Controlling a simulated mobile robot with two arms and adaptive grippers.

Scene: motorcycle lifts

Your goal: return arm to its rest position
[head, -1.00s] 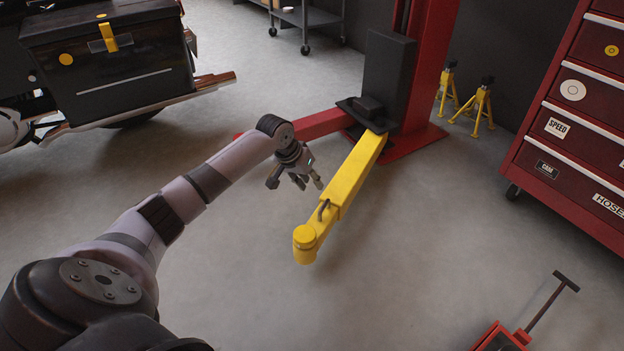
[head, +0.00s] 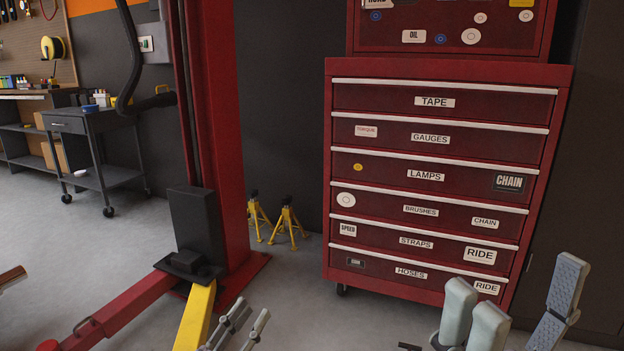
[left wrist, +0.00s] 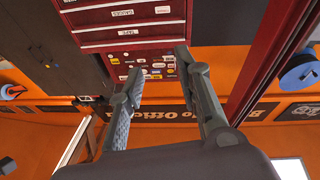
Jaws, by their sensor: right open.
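The yellow lift arm (head: 195,318) runs down from the black bracket at the foot of the red lift post (head: 215,150) in the head view. Its far end is cut off by the bottom edge. A red lift arm (head: 130,303) goes off to the lower left. My left gripper (head: 248,322) is just right of the yellow arm, at the bottom edge; I cannot tell whether they touch. The left wrist view shows its fingers (left wrist: 160,65) apart with nothing between them. My right gripper (head: 515,295) is open and empty at the bottom right, before the tool cabinet.
A red tool cabinet (head: 430,135) with labelled drawers stands right of the post. Two yellow jack stands (head: 287,226) are on the floor between them. A dark wheeled cart (head: 100,150) stands at the back left. Grey floor (head: 60,240) is clear at the left.

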